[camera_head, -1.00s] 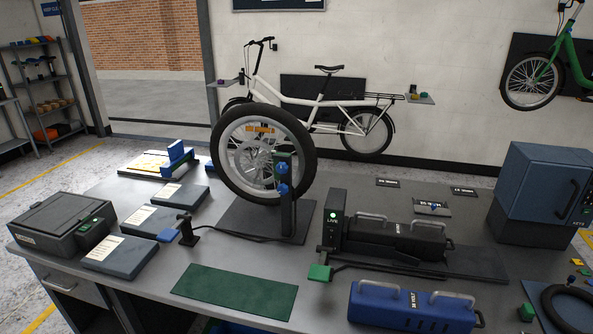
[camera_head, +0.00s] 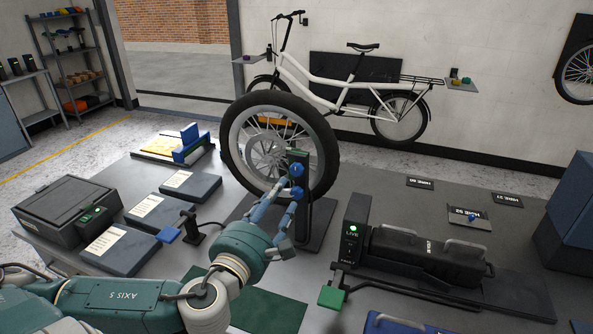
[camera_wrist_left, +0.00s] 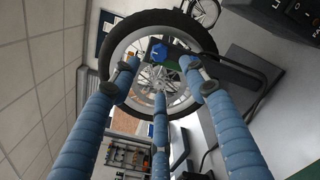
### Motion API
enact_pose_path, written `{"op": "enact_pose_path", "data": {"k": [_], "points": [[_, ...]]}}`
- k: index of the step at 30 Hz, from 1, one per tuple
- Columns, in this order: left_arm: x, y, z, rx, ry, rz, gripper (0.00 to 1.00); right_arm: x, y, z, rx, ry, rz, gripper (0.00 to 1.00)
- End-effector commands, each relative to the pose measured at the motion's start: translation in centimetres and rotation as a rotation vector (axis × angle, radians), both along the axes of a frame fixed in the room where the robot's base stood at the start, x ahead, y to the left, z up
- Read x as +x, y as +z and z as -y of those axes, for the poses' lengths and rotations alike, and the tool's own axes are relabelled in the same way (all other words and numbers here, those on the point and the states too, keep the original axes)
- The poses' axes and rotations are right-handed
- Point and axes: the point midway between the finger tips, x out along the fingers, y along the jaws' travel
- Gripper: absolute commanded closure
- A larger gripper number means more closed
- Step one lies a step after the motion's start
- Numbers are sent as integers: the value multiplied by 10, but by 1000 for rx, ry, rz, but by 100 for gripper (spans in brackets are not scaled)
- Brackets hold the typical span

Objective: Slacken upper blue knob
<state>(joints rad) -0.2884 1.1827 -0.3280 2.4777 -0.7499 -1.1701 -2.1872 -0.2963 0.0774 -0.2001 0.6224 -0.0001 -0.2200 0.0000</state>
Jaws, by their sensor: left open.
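A spoked wheel with a black tyre (camera_head: 327,135) stands upright at a dark post (camera_head: 305,215). The upper blue knob (camera_head: 297,170) sits near the top of the post. The lower knob's place is largely covered by my gripper's fingers. My left gripper (camera_head: 284,194) is open, its blue fingers spread just below and in front of the upper knob. In the left wrist view, the three fingers (camera_wrist_left: 160,82) are apart with nothing between them. A blue knob (camera_wrist_left: 155,52) shows beyond the fingertips; I cannot tell which one. My right gripper is not in view.
Blue-grey boxes (camera_head: 190,184) and a dark case (camera_head: 66,208) lie on the left of the bench. A black battery unit (camera_head: 430,255) with a green-lit box (camera_head: 354,228) stands right of the post. A green mat (camera_head: 275,312) lies partly under my arm.

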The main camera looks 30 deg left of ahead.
Motion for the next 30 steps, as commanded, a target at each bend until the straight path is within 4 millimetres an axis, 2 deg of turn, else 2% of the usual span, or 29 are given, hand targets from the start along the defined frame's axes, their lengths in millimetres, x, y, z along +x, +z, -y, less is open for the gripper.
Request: {"op": "enact_pose_path", "data": {"k": [8, 16, 21, 30], "points": [[43, 4, -12, -3, 6, 3, 55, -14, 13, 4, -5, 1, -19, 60], [87, 2, -22, -5, 4, 1, 55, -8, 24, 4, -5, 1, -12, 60], [99, 0, -24, -5, 2, -1, 55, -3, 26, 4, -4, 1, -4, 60], [101, -1, -25, -5, 2, -3, 55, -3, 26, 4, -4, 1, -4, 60]]}}
